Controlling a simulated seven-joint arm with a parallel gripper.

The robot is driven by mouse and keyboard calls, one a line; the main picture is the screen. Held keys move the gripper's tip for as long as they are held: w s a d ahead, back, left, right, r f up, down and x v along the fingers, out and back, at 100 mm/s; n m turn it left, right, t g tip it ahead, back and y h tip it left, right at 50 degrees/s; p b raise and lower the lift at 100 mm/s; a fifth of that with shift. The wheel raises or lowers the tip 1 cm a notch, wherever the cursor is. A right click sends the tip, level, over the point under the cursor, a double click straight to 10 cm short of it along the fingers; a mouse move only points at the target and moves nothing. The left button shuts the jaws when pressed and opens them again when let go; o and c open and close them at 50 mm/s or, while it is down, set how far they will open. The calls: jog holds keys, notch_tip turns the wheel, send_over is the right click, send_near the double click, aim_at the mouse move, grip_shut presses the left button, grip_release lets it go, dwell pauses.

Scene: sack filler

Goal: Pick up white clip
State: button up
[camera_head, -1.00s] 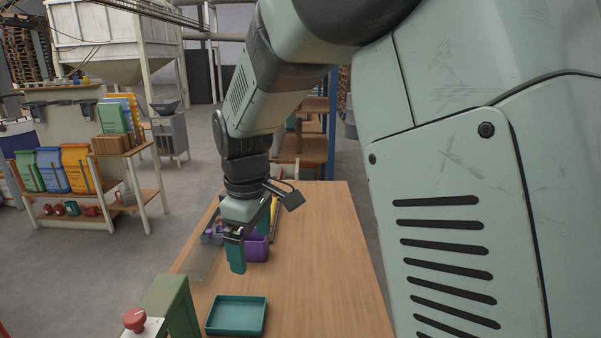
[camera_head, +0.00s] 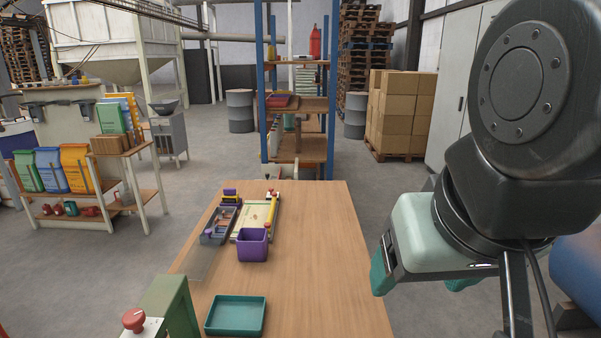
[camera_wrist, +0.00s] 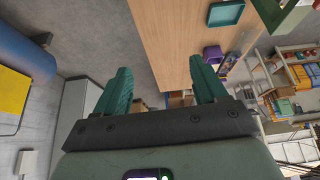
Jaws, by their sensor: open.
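My gripper (camera_head: 421,281) hangs to the right of the table in the head view, clear of it. Its two teal fingers are spread with nothing between them, as the wrist view (camera_wrist: 160,66) also shows. I cannot make out a white clip. A grey compartment tray (camera_head: 207,240) with small mixed items lies toward the table's far left. Beside it on the right is a cream board (camera_head: 249,220) with a yellow strip and red knobs. The items in the tray are too small to tell apart.
A purple bin (camera_head: 252,246) stands in front of the board. A shallow teal tray (camera_head: 236,316) sits near the table's front. The table's right half (camera_head: 325,250) is bare. A green post and red button (camera_head: 134,320) stand at the front left.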

jog(key=shift+c, duration=0.2)
jog(key=w+a+f+g, duration=0.2)
jog(key=w+a+f, duration=0.4)
jog(key=w+a, duration=0.3)
jog(key=w+a+f+g, duration=0.2)
jog(key=w+a+f, duration=0.4)
jog(key=w, duration=0.5)
jog(key=shift+g, duration=0.8)
jog(key=a+f, duration=0.4)
jog(key=f, duration=0.4)
jog(key=w+a+f, duration=0.1)
jog(key=a+f, duration=0.3)
jog(key=f, duration=0.4)
jog(key=a+f, duration=0.4)
jog(key=f, duration=0.5)
jog(key=shift+w+a+f, duration=0.1)
jog(key=shift+w+a, duration=0.15)
jog(key=shift+w, duration=0.15)
jog(key=shift+f, duration=2.95)
jog(key=c, duration=1)
